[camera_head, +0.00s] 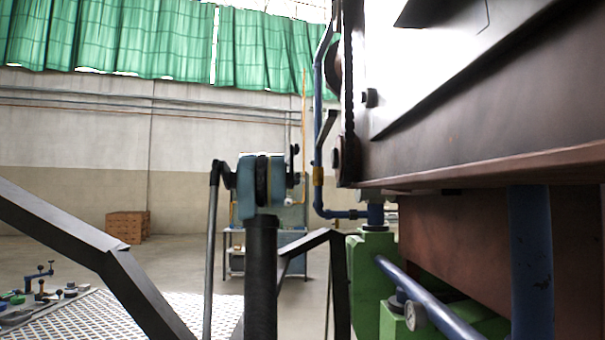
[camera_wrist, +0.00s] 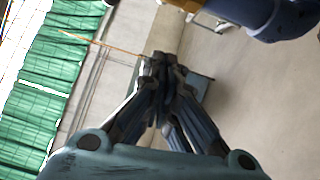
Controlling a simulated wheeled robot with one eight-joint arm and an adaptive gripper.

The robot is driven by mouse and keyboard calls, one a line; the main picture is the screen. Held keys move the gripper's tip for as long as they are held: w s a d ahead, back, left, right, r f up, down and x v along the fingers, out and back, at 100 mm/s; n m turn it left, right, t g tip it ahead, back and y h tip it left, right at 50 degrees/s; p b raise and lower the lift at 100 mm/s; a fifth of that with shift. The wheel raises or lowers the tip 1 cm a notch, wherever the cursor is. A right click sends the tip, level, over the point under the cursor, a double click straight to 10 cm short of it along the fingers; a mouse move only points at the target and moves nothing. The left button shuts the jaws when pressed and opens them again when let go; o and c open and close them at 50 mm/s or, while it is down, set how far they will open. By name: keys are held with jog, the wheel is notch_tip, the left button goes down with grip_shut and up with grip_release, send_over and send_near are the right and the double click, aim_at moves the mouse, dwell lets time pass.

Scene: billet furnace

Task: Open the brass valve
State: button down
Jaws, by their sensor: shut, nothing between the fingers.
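The brass valve (camera_head: 318,176) shows in the head view as a small yellow fitting on a vertical blue pipe, left of the large dark furnace body. A dark, slanted lever-like bar (camera_head: 326,128) rises just above it; whether the two are joined is unclear. In the wrist view, a brass-coloured piece (camera_wrist: 186,4) shows at the top edge beside a thick blue pipe part (camera_wrist: 285,16). My gripper (camera_wrist: 160,60) is shut and empty, apart from the brass piece and below it in that picture. In the head view my arm hides most of the gripper.
The furnace body (camera_head: 480,130) overhangs the right side. Green machinery (camera_head: 375,265) and a slanted blue pipe (camera_head: 430,300) stand below it. A dark railing (camera_head: 100,250) crosses the left. A small table (camera_head: 233,250) stands behind my arm. The left floor is mostly open.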

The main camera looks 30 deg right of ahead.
jog(key=w+d+r+n+t+h, duration=0.1)
jog(key=w+d+r+n, duration=0.3)
jog(key=d+r, duration=0.3)
jog(key=shift+w+d+r+n, duration=0.15)
jog(key=shift+w+d+n, duration=0.3)
jog(key=shift+w, duration=0.25)
dwell(0.4)
jog(key=shift+d, duration=0.1)
